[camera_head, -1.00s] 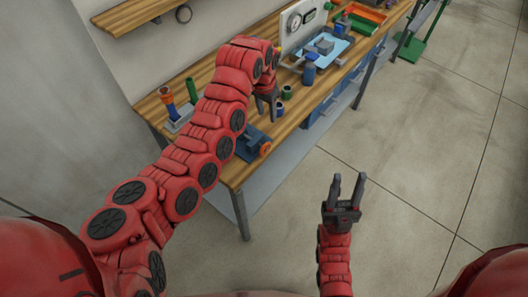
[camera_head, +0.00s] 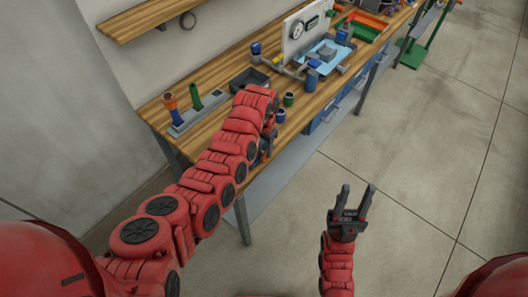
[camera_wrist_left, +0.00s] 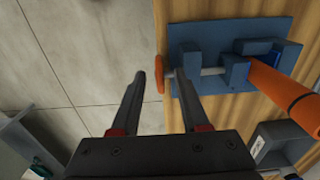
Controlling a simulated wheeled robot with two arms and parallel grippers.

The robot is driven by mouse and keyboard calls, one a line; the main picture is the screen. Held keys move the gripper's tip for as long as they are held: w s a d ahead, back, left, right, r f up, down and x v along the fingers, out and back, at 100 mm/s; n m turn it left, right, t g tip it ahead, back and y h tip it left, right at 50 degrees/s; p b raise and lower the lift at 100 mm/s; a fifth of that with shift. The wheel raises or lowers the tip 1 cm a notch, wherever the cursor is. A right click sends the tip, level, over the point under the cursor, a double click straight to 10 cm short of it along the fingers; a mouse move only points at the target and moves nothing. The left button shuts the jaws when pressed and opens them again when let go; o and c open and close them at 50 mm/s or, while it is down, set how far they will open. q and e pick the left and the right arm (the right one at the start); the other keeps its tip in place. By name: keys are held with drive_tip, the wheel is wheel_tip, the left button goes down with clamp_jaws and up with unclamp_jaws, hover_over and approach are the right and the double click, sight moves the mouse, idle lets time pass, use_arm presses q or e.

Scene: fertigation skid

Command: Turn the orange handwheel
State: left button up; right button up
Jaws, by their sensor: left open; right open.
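The orange handwheel (camera_wrist_left: 160,76) shows edge-on in the left wrist view, on a grey shaft at the left of a blue vise-like fixture (camera_wrist_left: 204,92) at the bench edge. An orange cylinder (camera_wrist_left: 283,95) with a dark band lies at the fixture's right side. My left gripper (camera_wrist_left: 161,82) is open, its two fingertips to either side of the wheel in the picture; I cannot tell contact. In the head view my left arm hides the wheel and most of the fixture. My right gripper (camera_head: 357,190) is open and empty over the floor.
The wooden bench (camera_head: 222,76) carries a grey holder with upright tools (camera_head: 197,115), a dark tray (camera_head: 250,78), small cups (camera_head: 288,99) and a gauge panel (camera_head: 303,32). A shelf (camera_head: 150,12) hangs on the wall behind.

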sight(264, 154)
use_arm(q)
drive_tip(key=shift+f, duration=1.85)
clamp_jaws()
